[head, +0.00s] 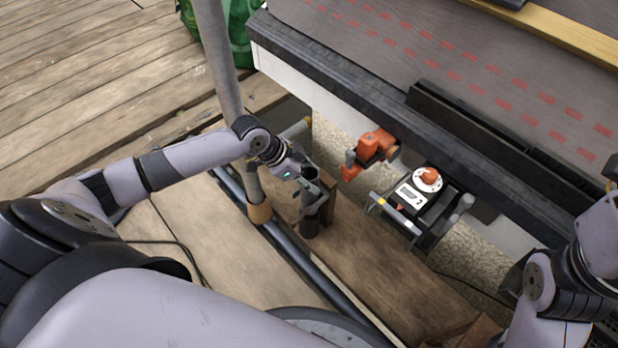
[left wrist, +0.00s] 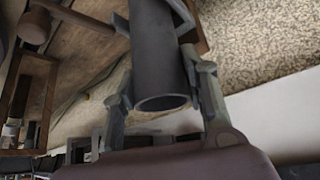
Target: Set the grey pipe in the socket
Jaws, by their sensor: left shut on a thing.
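The grey pipe (head: 311,188) is a short dark tube, held roughly upright beside the roof edge. My left gripper (head: 309,186) is shut on it near its upper end. In the left wrist view, the pipe (left wrist: 158,55) lies between the two fingers (left wrist: 163,88), with its open round end toward the camera. A dark round piece (head: 309,227) shows directly below the pipe in the head view; I cannot tell whether it is the socket or the pipe's lower end, nor whether the pipe is seated. My right gripper is out of view.
A wooden post (head: 328,202) stands right beside the pipe. A tall grey pole (head: 221,60) rises behind my left arm.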

